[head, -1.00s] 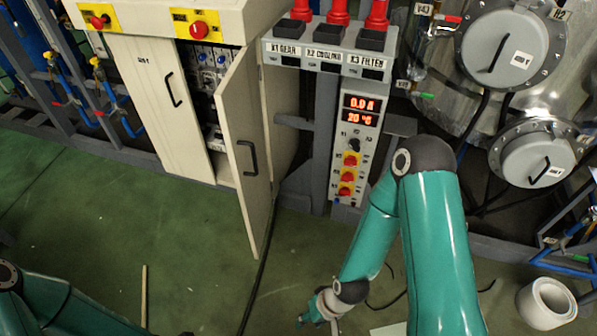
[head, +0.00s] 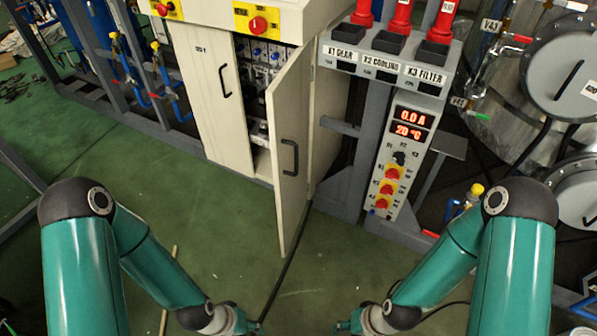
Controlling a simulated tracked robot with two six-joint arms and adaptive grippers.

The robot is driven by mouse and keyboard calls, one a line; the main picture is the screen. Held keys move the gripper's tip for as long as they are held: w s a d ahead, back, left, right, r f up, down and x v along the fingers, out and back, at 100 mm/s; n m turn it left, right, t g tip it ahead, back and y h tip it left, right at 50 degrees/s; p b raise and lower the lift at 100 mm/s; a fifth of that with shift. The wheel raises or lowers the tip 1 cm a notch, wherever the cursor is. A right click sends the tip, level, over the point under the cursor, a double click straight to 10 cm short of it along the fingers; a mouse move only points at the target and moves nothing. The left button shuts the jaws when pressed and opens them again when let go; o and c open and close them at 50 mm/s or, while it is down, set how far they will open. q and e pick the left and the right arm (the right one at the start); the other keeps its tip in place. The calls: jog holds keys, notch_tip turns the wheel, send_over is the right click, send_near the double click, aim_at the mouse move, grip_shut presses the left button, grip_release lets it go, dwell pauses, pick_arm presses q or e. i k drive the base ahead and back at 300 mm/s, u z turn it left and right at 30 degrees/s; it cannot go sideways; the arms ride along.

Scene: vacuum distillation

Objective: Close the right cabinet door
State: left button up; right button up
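The right cabinet door (head: 289,145) is a cream panel with a dark vertical handle (head: 290,157). It stands open, swung out from its hinge side on the right, so the cabinet's inside (head: 264,80) shows between it and the shut left door (head: 219,95). My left gripper (head: 258,328) is low in the picture, well short of the door. My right gripper (head: 340,328) is low to the right of it, also apart from the door. Both are small and partly cut by the lower edge, so their fingers are hard to read.
A control panel (head: 404,160) with red readouts and knobs stands right of the cabinet. Metal tanks (head: 540,60) are at the far right. A dark cable (head: 283,280) and a thin stick (head: 168,290) lie on the green floor, which is mostly clear before the cabinet.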

aim_at(289, 97)
jog(key=i, duration=0.95)
jog(key=u, duration=0.55)
jog(key=k, duration=1.45)
jog(key=z, duration=0.7)
jog(key=i, duration=1.05)
jog(key=z, duration=0.05)
